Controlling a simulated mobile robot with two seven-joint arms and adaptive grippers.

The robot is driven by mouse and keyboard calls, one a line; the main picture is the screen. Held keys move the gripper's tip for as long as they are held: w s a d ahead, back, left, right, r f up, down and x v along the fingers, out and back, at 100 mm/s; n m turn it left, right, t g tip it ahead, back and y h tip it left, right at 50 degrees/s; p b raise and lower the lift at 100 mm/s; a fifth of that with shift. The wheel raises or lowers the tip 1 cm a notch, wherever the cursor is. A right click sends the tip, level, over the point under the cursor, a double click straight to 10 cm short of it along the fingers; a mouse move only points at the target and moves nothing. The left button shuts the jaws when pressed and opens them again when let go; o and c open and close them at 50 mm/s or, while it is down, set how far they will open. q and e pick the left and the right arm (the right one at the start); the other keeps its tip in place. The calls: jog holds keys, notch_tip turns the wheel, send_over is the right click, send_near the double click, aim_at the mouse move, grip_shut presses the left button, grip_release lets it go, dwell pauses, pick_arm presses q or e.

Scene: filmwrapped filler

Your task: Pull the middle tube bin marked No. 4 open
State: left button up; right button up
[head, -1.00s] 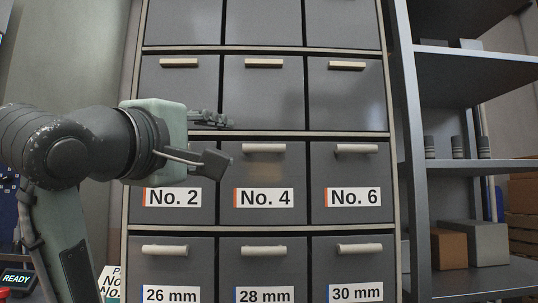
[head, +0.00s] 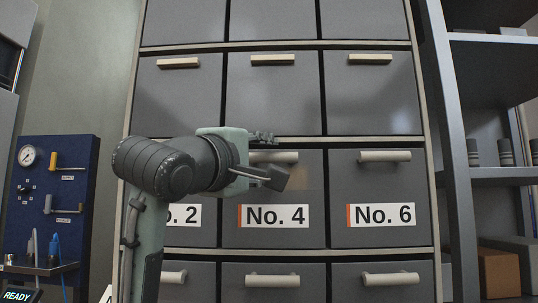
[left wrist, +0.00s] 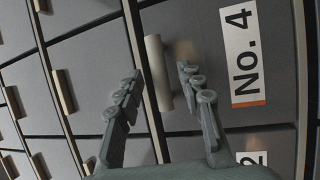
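The grey No. 4 bin (head: 290,225) is the middle one in its row, shut flush with its neighbours. It has a white label with an orange stripe, also seen in the left wrist view (left wrist: 243,50). Its pale bar handle (head: 287,157) is partly behind my left gripper (head: 268,158) in the head view. In the left wrist view my left gripper (left wrist: 160,72) is open, with one finger on each side of the handle (left wrist: 156,75) and gaps visible on both sides. My right gripper is not in view.
The No. 2 label (head: 184,215) is partly hidden by my left arm; the No. 6 bin (head: 380,235) is at right. More handled bins are above and below. A blue gauge panel (head: 75,185) stands at left, open shelves (head: 490,177) at right.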

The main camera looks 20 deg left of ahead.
pick_arm(q)
jog(key=shift+w, duration=0.5)
jog(key=shift+c, duration=0.5)
grip_shut()
